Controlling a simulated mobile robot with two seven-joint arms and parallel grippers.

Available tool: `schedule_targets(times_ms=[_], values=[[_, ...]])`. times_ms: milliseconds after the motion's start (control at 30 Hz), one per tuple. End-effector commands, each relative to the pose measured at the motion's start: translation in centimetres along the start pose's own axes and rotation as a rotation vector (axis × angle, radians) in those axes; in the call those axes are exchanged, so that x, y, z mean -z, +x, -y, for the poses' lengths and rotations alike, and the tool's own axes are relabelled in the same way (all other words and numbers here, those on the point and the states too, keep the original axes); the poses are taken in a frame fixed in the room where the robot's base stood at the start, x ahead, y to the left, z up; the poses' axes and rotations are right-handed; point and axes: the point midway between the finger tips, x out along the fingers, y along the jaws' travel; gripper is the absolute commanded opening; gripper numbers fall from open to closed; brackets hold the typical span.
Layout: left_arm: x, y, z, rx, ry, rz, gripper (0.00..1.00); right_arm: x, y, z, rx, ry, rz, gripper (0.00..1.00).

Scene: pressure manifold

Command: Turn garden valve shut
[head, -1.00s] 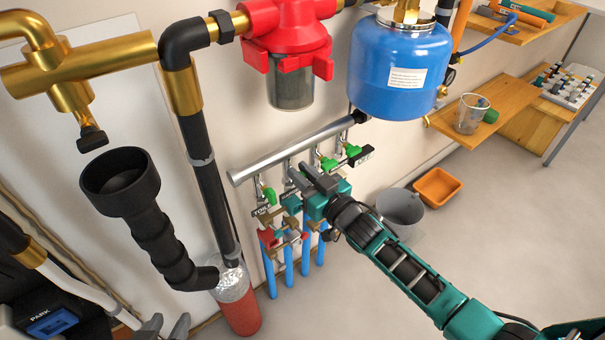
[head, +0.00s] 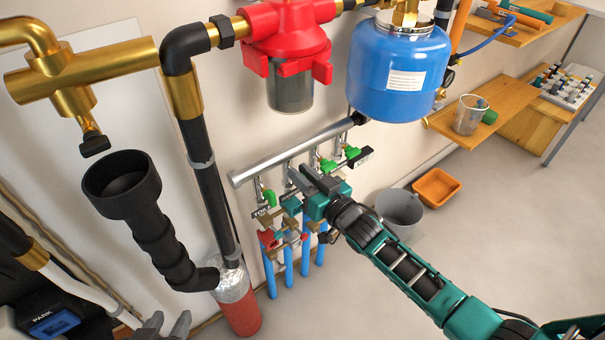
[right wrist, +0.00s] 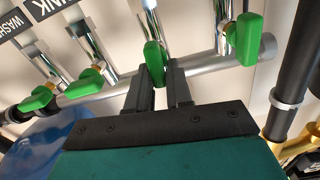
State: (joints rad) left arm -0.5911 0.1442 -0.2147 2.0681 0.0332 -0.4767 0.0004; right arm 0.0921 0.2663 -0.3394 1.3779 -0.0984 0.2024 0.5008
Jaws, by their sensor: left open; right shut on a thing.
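The silver manifold pipe (head: 295,150) runs along the wall with several green-handled valves. My right gripper (right wrist: 160,82) is shut on a green valve handle (right wrist: 155,58), the second from the manifold's near end. In the head view, my right gripper (head: 300,174) hides that handle. The near-end green handle (right wrist: 243,38) is free beside it. Two more green handles (right wrist: 86,82) sit towards the far end, near labels partly reading WASH and NK. My left gripper (head: 165,325) is open and empty at the bottom left.
Blue pipes (head: 288,262) run down below the valves. A black drain funnel (head: 122,185) and dark vertical pipe (head: 205,150) stand left. A blue tank (head: 398,75) and red filter (head: 290,40) hang above. A grey bucket (head: 400,208) and orange tub (head: 436,188) are on the floor.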

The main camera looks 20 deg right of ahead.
Motion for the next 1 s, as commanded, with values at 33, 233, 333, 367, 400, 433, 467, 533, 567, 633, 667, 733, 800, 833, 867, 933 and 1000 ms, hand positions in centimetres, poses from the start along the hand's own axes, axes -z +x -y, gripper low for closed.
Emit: schedule_targets(times_ms=[33, 233, 333, 367, 400, 433, 467, 533, 567, 633, 667, 733, 800, 833, 867, 933, 1000], values=[[0.3, -0.2, 0.0, 0.000, 0.000, 0.000, 0.43, 0.0, -0.1, 0.0, 0.000, 0.026, 0.005, 0.00], [1.0, -0.7, 0.0, 0.000, 0.001, 0.000, 0.43, -0.1, -0.1, -0.4, -0.001, 0.185, 0.007, 0.00], [1.2, -0.8, 0.0, 0.000, 0.004, 0.000, 0.43, -0.2, -0.1, -0.6, -0.002, 0.281, 0.007, 0.00], [1.3, -0.9, 0.0, 0.000, 0.005, 0.000, 0.43, -0.2, -0.1, -0.6, -0.002, 0.309, 0.007, 0.00], [1.3, -0.9, 0.1, 0.000, 0.007, 0.001, 0.43, -0.2, -0.1, -0.6, -0.002, 0.348, 0.007, 0.00], [1.4, -0.9, 0.1, 0.000, 0.007, 0.001, 0.43, -0.3, -0.1, -0.7, -0.002, 0.375, 0.008, 0.00], [1.4, -1.0, 0.1, 0.000, 0.008, 0.001, 0.43, -0.3, -0.1, -0.8, -0.002, 0.405, 0.008, 0.00], [1.4, -1.0, 0.1, 0.000, 0.010, 0.001, 0.43, -0.4, -0.1, -0.9, -0.002, 0.470, 0.008, 0.00], [1.4, -1.0, 0.1, 0.000, 0.011, 0.002, 0.43, -0.5, -0.1, -0.9, -0.002, 0.500, 0.008, 0.00], [1.3, -1.0, 0.1, 0.000, 0.012, 0.002, 0.43, -0.6, -0.1, -1.0, -0.002, 0.567, 0.007, 0.00], [1.3, -1.0, 0.1, 0.000, 0.012, 0.002, 0.43, -0.7, -0.1, -1.1, -0.002, 0.595, 0.008, 0.00], [1.2, -0.9, 0.1, 0.000, 0.012, 0.002, 0.43, -0.8, -0.1, -1.1, -0.002, 0.662, 0.008, 0.00], [1.1, -0.8, 0.1, 0.000, 0.012, 0.002, 0.43, -0.9, -0.1, -1.3, -0.003, 0.728, 0.008, 0.00], [1.0, -0.8, 0.1, 0.000, 0.012, 0.002, 0.43, -0.9, -0.1, -1.3, -0.003, 0.756, 0.008, 0.00], [1.0, -0.8, 0.2, -0.001, 0.012, 0.002, 0.43, -1.0, -0.1, -1.3, -0.003, 0.785, 0.008, 0.00], [0.8, -0.7, 0.2, 0.000, 0.012, 0.002, 0.43, -1.1, -0.1, -1.4, -0.003, 0.852, 0.009, 0.00], [0.6, -0.5, 0.2, 0.000, 0.012, 0.002, 0.43, -1.2, -0.1, -1.5, -0.003, 0.918, 0.009, 0.00]])
